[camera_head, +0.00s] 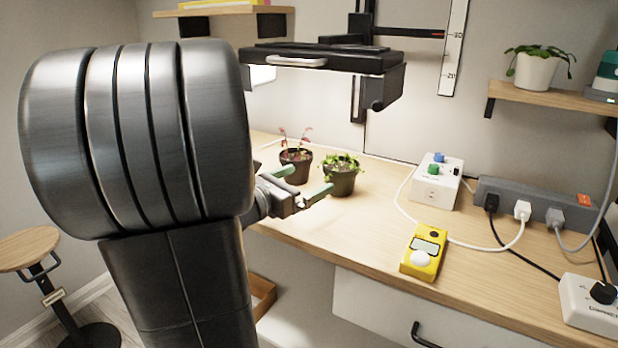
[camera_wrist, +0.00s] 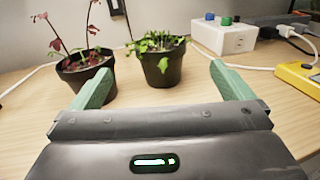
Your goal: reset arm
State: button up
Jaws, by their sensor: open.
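My gripper (camera_head: 301,184) is open and empty above the wooden table, in front of two potted plants. Its green fingers stand wide apart in the wrist view (camera_wrist: 162,84). A dark pot with a reddish plant (camera_head: 295,162) is on the table behind the gripper; it also shows at the left of the wrist view (camera_wrist: 85,75). A dark pot with a green leafy plant (camera_head: 341,176) stands to its right; it shows beyond the gap between the fingers in the wrist view (camera_wrist: 160,65). My large dark arm link hides much of the left side of the head view.
The table (camera_head: 370,230) has bare wood right of the pots. A yellow meter (camera_head: 423,252), a white box with knobs (camera_head: 436,182), a grey power strip (camera_head: 535,204) and cables lie to the right. A black lamp-like fixture (camera_head: 325,60) overhangs the pots. A stool (camera_head: 28,249) stands left.

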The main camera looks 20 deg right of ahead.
jog(key=shift+d, duration=0.1)
jog(key=b, duration=0.1)
send_near(352, 159)
jog(key=x, duration=0.5)
jog(key=shift+w+d+f, duration=0.1)
jog(key=shift+d, duration=0.05)
jog(key=shift+r+p, duration=0.45)
jog(key=shift+r, duration=0.65)
